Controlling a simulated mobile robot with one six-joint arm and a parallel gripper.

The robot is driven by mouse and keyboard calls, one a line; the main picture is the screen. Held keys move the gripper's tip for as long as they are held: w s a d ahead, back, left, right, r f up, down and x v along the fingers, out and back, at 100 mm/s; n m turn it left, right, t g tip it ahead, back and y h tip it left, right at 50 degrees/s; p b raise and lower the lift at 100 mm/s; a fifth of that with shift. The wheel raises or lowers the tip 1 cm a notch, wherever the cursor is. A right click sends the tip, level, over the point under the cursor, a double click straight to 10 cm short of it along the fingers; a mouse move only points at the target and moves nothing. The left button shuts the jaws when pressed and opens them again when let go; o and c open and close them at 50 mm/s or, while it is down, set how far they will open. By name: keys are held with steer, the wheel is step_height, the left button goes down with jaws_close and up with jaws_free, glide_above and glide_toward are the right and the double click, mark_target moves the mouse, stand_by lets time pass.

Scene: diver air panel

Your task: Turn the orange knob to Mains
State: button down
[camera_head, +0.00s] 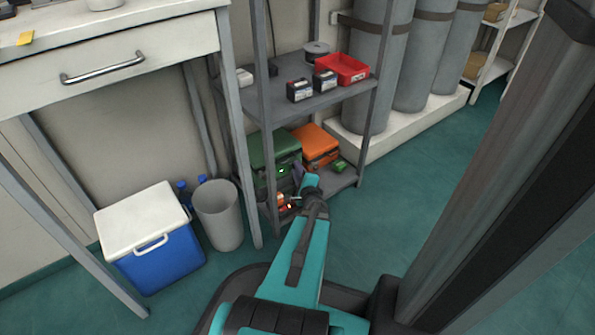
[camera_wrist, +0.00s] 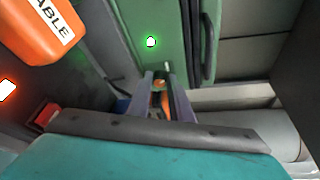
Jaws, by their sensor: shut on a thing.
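The orange knob (camera_wrist: 159,86) shows in the wrist view as a small orange part between my two fingers, in front of a green case. My gripper (camera_wrist: 162,88) is shut on it. A short white mark (camera_wrist: 167,66) sits just beyond the fingertips. The fingers hide most of the knob, and no "Mains" lettering can be read, so its setting cannot be told. In the head view my arm reaches to the lower shelf, and the fingers are too small to make out there.
The green case (camera_head: 273,149) stands on the grey shelf rack (camera_head: 310,100), beside an orange case (camera_head: 317,145). A green light (camera_wrist: 151,42) glows on it. An orange block lettered "ABLE" (camera_wrist: 52,28) is close at upper left. A bin (camera_head: 218,215) and a cooler (camera_head: 150,240) stand left.

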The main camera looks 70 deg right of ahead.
steer(key=shift+s+d+n, duration=0.1)
steer(key=shift+n, duration=0.2)
stand_by(0.4)
steer(key=c, duration=1.6)
jaws_free()
steer(key=shift+f, duration=0.1)
